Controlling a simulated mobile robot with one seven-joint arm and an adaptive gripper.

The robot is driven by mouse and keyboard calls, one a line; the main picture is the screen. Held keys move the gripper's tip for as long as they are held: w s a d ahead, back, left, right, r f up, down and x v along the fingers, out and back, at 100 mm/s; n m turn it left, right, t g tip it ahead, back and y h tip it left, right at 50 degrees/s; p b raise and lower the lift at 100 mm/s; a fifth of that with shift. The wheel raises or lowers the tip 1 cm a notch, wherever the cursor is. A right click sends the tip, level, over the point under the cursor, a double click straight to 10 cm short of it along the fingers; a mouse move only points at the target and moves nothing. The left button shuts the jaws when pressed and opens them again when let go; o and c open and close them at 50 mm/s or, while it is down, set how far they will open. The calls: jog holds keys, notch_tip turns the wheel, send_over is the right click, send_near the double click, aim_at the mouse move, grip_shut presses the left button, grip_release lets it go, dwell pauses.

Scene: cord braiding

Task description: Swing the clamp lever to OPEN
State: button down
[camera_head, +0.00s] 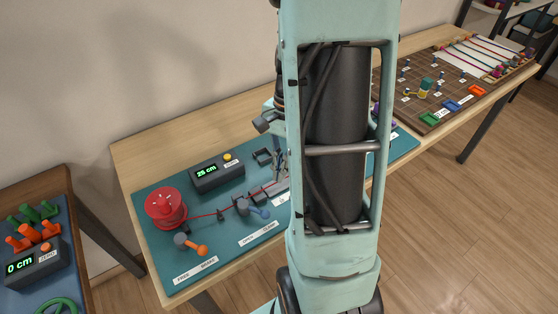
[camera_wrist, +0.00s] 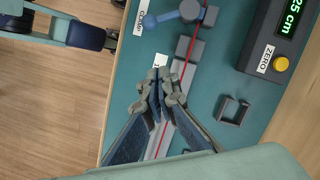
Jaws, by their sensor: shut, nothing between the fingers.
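The clamp is a grey block with a blue lever (camera_head: 258,212) on the teal board. In the wrist view the blue lever (camera_wrist: 166,17) points toward the label reading CLAMP (camera_wrist: 139,17). The OPEN and CLAMP label strip (camera_head: 258,234) lies in front of the lever in the head view. A red cord (camera_wrist: 188,58) runs through the clamp. My gripper (camera_wrist: 160,82) is shut and empty, over the board to the right of the clamp in the head view, apart from the lever. My arm hides part of the board in the head view.
A red spool (camera_head: 165,207) and an orange brake lever (camera_head: 197,248) stand left of the clamp. A display box (camera_head: 217,173) reads 25 cm behind the cord. A small dark square holder (camera_wrist: 232,109) sits beside the cord. Another brown board (camera_head: 440,90) lies farther right.

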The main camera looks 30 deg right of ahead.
aim_at(254, 211)
jog(key=x, duration=0.4)
jog(key=shift+f, duration=0.1)
jog(key=a, duration=0.1)
jog(key=s+a, duration=0.1)
jog(key=shift+s+a+f, duration=0.3)
jog(key=shift+a+f, duration=0.05)
jog(key=shift+f, duration=0.05)
jog(key=shift+s+a+f, duration=0.15)
jog(key=shift+s+a, duration=0.1)
jog(key=shift+a, duration=0.1)
